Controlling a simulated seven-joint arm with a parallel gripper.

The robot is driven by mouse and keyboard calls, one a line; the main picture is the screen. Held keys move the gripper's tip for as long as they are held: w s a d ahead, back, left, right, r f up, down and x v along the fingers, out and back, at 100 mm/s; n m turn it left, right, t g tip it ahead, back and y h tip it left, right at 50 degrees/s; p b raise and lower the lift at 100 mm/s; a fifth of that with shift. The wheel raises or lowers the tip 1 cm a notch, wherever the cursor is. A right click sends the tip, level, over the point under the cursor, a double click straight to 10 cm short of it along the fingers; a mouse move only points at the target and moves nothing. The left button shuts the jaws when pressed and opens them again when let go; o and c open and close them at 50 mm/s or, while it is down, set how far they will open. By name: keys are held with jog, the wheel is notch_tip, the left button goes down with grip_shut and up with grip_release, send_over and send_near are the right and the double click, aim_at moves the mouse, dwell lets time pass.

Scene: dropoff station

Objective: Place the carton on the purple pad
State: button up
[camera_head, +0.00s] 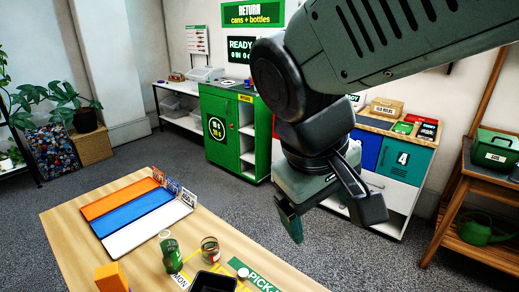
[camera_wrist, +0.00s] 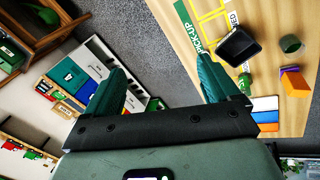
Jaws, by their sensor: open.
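An orange carton (camera_head: 111,277) stands at the near left of the wooden table in the head view, cut by the bottom edge. It also shows at the right of the wrist view (camera_wrist: 297,84). A purple patch, apparently the purple pad (camera_wrist: 290,69), shows right against the carton in the wrist view; I cannot tell whether the carton rests on it or beside it. The pad is not visible in the head view. My gripper (camera_head: 332,216) is open and empty, high up and to the right of the table, well apart from the carton. Both fingers (camera_wrist: 160,78) show in the wrist view.
Orange, blue (camera_head: 131,214) and white strips lie at the table's far left, with small signs behind. A green bottle (camera_head: 172,256), a jar (camera_head: 210,251) and a black tray (camera_head: 212,283) stand near the carton. A green cabinet (camera_head: 222,130) and shelves stand beyond open floor.

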jog(key=s+r+m+t+y, duration=0.3)
jog(key=s+r+m, duration=0.1)
jog(key=shift+a+r, duration=0.25)
